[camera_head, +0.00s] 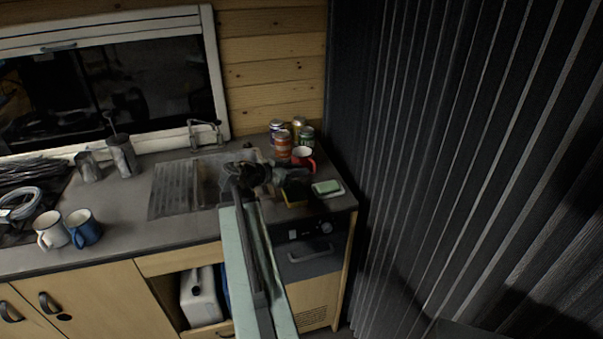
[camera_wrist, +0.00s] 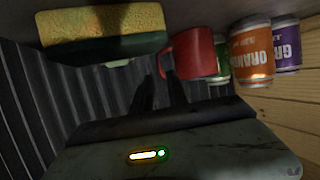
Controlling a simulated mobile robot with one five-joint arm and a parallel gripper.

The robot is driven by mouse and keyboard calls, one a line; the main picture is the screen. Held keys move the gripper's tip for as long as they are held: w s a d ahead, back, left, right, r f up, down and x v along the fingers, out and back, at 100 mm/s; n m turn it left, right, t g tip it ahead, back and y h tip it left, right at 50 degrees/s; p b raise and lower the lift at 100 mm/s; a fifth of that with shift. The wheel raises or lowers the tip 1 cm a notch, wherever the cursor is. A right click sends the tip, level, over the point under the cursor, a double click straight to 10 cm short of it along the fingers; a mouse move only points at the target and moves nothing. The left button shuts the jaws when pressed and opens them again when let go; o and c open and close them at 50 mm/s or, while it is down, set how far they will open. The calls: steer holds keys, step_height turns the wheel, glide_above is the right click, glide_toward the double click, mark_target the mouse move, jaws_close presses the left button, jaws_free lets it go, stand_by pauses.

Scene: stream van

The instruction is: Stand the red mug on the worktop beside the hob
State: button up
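The red mug (camera_head: 303,155) stands upright on the worktop (camera_head: 130,215), right of the sink and in front of several cans. In the wrist view the red mug (camera_wrist: 195,54) is just beyond my fingertips, its handle towards them. My gripper (camera_head: 287,174) is low over the right end of the worktop, close to the mug. In the wrist view my gripper (camera_wrist: 162,84) shows two dark fingers with a narrow gap and nothing held between them. The hob (camera_head: 58,185) is at the far left, partly covered by a coiled hose and cables.
A sponge (camera_head: 295,192) and a green soap bar (camera_head: 327,187) lie near the gripper. An orange can (camera_head: 282,143) stands behind the mug. The sink (camera_head: 208,180) lies between here and the hob. White (camera_head: 51,231) and blue (camera_head: 84,228) mugs stand near the hob.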

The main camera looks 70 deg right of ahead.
mark_target(315, 168)
steer(key=b+x, duration=0.2)
steer(key=x, duration=0.6)
steer(key=shift+f+b, duration=0.1)
steer(key=shift+b, duration=0.25)
jaws_close()
stand_by(1.1)
